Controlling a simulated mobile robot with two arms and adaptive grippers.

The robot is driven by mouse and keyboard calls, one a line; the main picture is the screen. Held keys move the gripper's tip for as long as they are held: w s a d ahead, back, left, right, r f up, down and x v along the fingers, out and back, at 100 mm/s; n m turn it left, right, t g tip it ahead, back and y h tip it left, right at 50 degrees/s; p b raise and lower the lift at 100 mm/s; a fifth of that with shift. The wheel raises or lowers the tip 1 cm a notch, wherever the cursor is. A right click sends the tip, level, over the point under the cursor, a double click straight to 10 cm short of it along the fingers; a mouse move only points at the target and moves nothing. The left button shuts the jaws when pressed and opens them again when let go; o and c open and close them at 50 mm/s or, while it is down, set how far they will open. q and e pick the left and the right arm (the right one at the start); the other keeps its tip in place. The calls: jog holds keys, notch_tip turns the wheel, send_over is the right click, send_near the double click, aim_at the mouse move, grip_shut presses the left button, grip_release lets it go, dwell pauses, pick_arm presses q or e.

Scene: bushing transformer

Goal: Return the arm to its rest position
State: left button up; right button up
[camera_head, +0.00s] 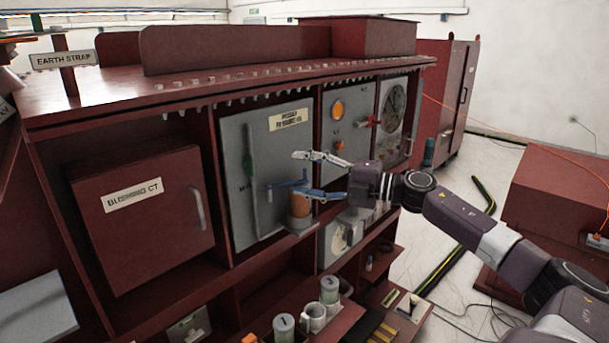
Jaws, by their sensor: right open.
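My right arm (460,218) comes in from the lower right and reaches toward the front of the red cabinet (215,85). My right gripper (298,173) is open and points left, in front of the grey panel (240,135). One finger is above the other, with a gap between them. The lower finger overlaps the top of an orange cylinder (299,206) in the picture; I cannot tell if they touch. Nothing clearly sits between the fingertips. My left gripper is not in view.
A red "BUSHING CT" door (150,220) with a handle is at the left. Jars and a mug (314,318) stand on the low shelf. A red box (560,215) stands right of my arm.

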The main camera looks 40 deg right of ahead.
dwell(0.6)
